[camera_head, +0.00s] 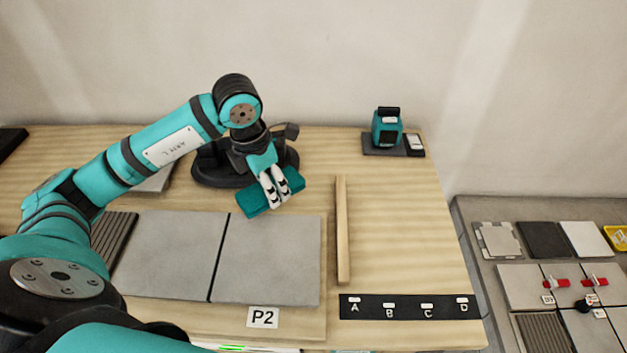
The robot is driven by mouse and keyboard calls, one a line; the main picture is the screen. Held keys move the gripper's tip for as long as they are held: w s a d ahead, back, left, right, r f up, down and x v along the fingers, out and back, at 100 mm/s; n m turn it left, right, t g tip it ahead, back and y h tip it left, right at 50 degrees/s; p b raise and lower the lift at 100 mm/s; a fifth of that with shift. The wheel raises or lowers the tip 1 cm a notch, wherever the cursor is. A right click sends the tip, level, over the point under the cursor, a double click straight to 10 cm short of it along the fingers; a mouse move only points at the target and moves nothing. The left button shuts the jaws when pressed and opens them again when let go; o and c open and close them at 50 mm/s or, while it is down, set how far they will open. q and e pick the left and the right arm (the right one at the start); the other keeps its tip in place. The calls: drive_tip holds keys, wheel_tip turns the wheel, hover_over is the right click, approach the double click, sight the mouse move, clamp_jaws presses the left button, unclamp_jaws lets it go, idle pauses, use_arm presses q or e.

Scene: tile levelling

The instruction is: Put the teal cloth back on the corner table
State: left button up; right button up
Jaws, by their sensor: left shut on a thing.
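The teal cloth (247,203) is a flat folded pad at the back edge of the grey tiles on the wooden table (400,230). My left gripper (275,195), with pale fingers, reaches down onto it and is shut on it. The fingers hide the middle of the cloth. I cannot tell whether the cloth touches the surface below. My right gripper is not in view.
Two large grey tiles (270,260) lie behind the P2 label (262,318). A wooden strip (342,230) and a black A–D strip (410,307) lie to the right. A teal device (387,128) stands at the back. A lower grey surface (480,212) holds tiles and red clips.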

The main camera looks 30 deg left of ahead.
use_arm(q)
drive_tip(key=shift+w+a+f+n, duration=0.15)
drive_tip(key=shift+a+n, duration=0.1)
drive_tip(key=shift+n, duration=0.15)
drive_tip(key=shift+w, duration=0.25)
drive_tip(key=w+p, duration=0.1)
drive_tip(key=w, duration=0.4)
drive_tip(key=w+d+f+p, duration=0.1)
drive_tip(key=w, duration=0.4)
drive_tip(key=w+d, duration=0.1)
drive_tip(key=w, duration=0.4)
drive_tip(key=shift+w+d+f+p, duration=0.1)
drive_tip(key=shift+d+f+p, duration=0.1)
drive_tip(key=shift+p, duration=0.2)
wheel_tip(320, 180, down, 3)
drive_tip(key=shift+f+p, duration=0.2)
drive_tip(key=shift+p, duration=0.2)
drive_tip(key=shift+a+f+b, duration=0.1)
drive_tip(key=shift+f+b, duration=0.25)
drive_tip(key=shift+f, duration=0.15)
drive_tip(key=o, duration=1)
